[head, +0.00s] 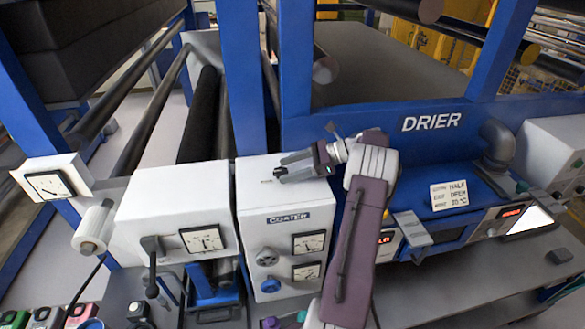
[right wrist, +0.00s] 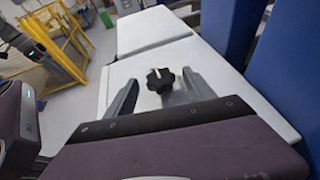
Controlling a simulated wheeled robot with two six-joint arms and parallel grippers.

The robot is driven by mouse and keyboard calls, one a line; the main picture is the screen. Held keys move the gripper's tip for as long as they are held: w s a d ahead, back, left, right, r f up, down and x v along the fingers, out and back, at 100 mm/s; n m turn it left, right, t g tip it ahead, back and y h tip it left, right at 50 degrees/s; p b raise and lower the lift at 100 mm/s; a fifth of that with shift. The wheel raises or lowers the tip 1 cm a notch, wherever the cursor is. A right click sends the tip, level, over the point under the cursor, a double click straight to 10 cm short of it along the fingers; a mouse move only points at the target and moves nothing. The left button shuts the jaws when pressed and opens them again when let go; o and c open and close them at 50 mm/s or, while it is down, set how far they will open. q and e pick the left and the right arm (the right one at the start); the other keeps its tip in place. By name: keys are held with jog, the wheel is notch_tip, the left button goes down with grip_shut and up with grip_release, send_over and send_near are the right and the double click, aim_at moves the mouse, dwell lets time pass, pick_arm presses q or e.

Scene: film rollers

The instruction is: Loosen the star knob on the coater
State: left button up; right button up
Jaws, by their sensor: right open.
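The coater (head: 285,195) is a white box with a "COATER" label on its front. In the right wrist view, a black star knob (right wrist: 160,80) with a pale mark stands on the coater's white surface (right wrist: 215,60). My right gripper (head: 281,165) reaches in from the right over the coater's top in the head view. Its two fingers are apart in the right wrist view (right wrist: 160,92), with the knob between and slightly beyond them and gaps on both sides. In the head view the knob cannot be told clearly from the dark fingertips. My left gripper is out of view.
Another white box (head: 175,205) with a dial and black lever stands left. Blue posts (head: 240,75) rise behind. The drier panel (head: 432,122) is at right.

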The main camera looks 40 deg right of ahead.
jog(key=b+v, duration=0.1)
jog(key=v, duration=0.7)
jog(key=shift+s+d+b, duration=0.15)
jog(key=shift+d+b, duration=0.1)
jog(key=shift+b, duration=0.05)
jog(key=shift+s+d+r, duration=0.1)
